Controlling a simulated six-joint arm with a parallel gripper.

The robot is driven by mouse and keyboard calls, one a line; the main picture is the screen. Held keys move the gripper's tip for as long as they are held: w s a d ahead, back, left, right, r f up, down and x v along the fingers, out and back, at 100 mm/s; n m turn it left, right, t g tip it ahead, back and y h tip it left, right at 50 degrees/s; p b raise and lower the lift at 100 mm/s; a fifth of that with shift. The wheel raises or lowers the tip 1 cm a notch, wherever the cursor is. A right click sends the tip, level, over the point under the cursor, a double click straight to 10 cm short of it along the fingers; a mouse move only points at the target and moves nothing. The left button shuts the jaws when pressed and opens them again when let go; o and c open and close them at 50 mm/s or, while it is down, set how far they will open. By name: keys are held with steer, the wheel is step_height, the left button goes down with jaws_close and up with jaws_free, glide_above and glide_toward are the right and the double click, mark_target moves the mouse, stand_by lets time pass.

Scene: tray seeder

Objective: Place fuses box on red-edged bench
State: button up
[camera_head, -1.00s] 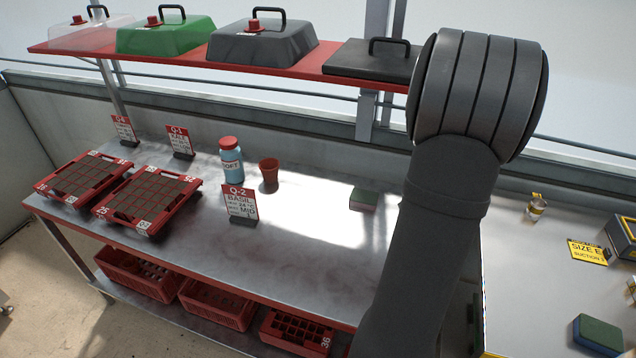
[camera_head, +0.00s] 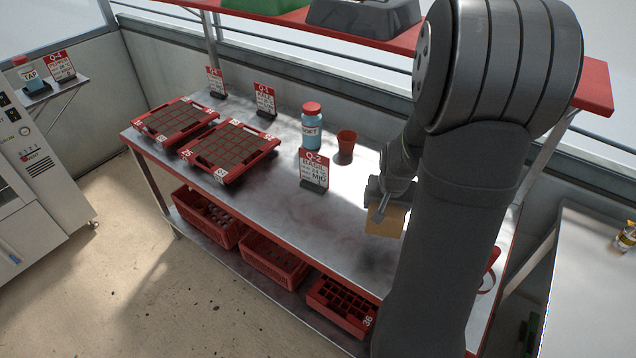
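A small tan-yellow box (camera_head: 386,221), likely the fuses box, is at the end of my gripper (camera_head: 378,209), its label not readable. My gripper appears shut on its upper part, though the fingers are small and partly hidden. The box hangs over the right part of the red-edged bench (camera_head: 270,220), with a dark shadow on the metal below it, so it looks clear of the surface. My own arm hides the bench's right end.
Two red seed trays (camera_head: 175,122) (camera_head: 229,150), a blue bottle (camera_head: 312,130), a red cup (camera_head: 346,143) and a Q-2 sign (camera_head: 314,172) stand on the bench. Red crates (camera_head: 274,262) sit beneath. A red shelf (camera_head: 593,86) runs above. Bare metal lies at the bench's front middle.

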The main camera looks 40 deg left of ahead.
steer(key=a+f, duration=0.2)
steer(key=a, duration=0.1)
steer(key=a+f, duration=0.2)
steer(key=a, duration=0.1)
steer(key=a+f, duration=0.2)
steer(key=a, duration=0.2)
steer(key=shift+s, duration=0.4)
steer(key=shift+f, duration=2.05)
steer(key=shift+f, duration=0.15)
steer(key=o, duration=1.1)
steer(key=shift+c, duration=0.2)
steer(key=v, duration=1.2)
steer(key=shift+x, duration=5.9)
